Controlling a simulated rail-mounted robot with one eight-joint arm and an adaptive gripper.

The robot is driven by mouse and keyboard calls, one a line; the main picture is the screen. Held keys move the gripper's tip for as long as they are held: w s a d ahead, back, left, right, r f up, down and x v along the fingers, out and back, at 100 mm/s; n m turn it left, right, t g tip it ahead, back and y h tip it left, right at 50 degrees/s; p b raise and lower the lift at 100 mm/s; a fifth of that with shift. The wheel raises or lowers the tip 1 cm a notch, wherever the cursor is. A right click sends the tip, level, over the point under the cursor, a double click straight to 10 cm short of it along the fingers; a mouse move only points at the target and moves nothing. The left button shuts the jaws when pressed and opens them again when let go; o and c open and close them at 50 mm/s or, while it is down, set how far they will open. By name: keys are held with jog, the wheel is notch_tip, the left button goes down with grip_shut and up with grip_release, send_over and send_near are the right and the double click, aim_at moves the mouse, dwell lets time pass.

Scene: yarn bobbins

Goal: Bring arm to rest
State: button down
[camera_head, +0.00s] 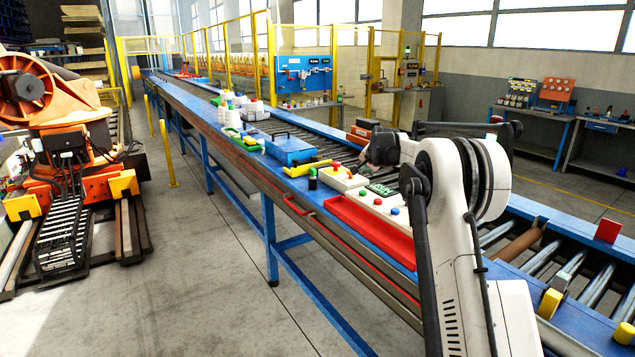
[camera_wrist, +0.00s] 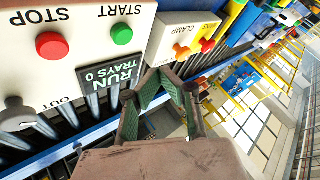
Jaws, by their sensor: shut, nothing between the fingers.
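My gripper (camera_wrist: 160,76) points away from the wrist camera, its green-padded fingers drawn together at the tips and empty. It is close to a white control box (camera_wrist: 50,45) with a red STOP button (camera_wrist: 51,46), a green START button (camera_wrist: 121,34) and a dark RUN TRAYS display (camera_wrist: 110,72). A second white box labelled CLAMP (camera_wrist: 185,35) is just beyond the fingers. In the head view my white arm (camera_head: 455,230) is folded over the conveyor's near side. The dark wrist end shows beside the control boxes, and the fingertips are hard to make out there.
The long blue conveyor (camera_head: 215,125) carries white bobbins (camera_head: 232,118), a blue toolbox (camera_head: 289,150) and a red tray (camera_head: 365,225). Yellow fencing (camera_head: 270,60) stands behind. An orange robot (camera_head: 75,130) is at left. The floor (camera_head: 200,270) between is clear.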

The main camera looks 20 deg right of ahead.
jog(key=s+a+r+n+b, duration=0.15)
jog(key=s+a+r, duration=0.25)
jog(key=s+a, duration=0.45)
jog(key=s+a+r+n+g+y+b, duration=0.1)
jog(key=s+a+r+n, duration=0.3)
jog(key=s, duration=0.8)
jog(key=s+a+r+b, duration=0.1)
jog(key=s+a+r, duration=0.2)
jog(key=s+a, duration=0.6)
jog(key=s+a+f+n, duration=0.1)
jog(key=s+f, duration=0.4)
jog(key=s, duration=0.6)
jog(key=s+a+f+n+b, duration=0.1)
jog(key=s+a+f, duration=0.3)
jog(key=s, duration=0.8)
jog(key=s+a+f+n+g+b, duration=0.1)
jog(key=s+a+f+n, duration=0.1)
jog(key=s+f, duration=0.5)
jog(key=s+n, duration=0.1)
jog(key=s, duration=0.3)
jog(key=shift+s+a+f, duration=0.15)
jog(key=shift+a+f, duration=0.05)
jog(key=shift+a, duration=0.1)
jog(key=c, duration=2.5)
grip_release()
